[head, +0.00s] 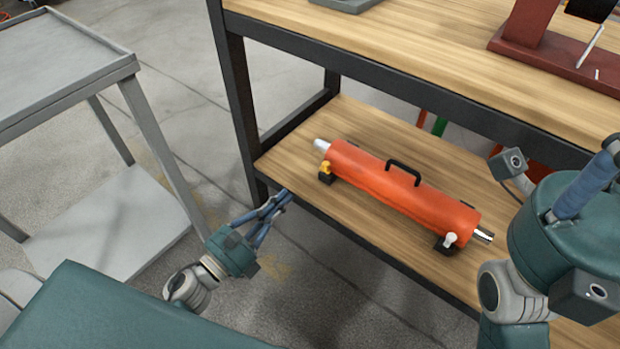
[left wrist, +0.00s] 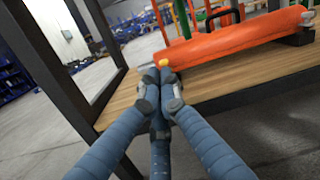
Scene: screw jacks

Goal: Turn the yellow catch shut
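The orange cylinder of the screw jack (head: 400,190) lies on the lower wooden shelf, with a black handle on top. The small yellow catch (head: 325,167) sits at its left end above a black block. In the left wrist view the yellow catch (left wrist: 163,64) shows just beyond the fingertips, and its exact angle is too small to tell. My left gripper (head: 283,199) is outside the shelf's front edge, left of and below the catch, apart from it. Its blue fingers meet at the tips, empty. My right gripper (head: 590,185) shows only partly at the right edge.
A white knob (head: 450,238) stands on a black block at the cylinder's right end. The upper wooden shelf (head: 420,45) overhangs behind, with a dark frame post (head: 240,110) at left. A grey metal table (head: 60,60) stands at left. Floor lies open between them.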

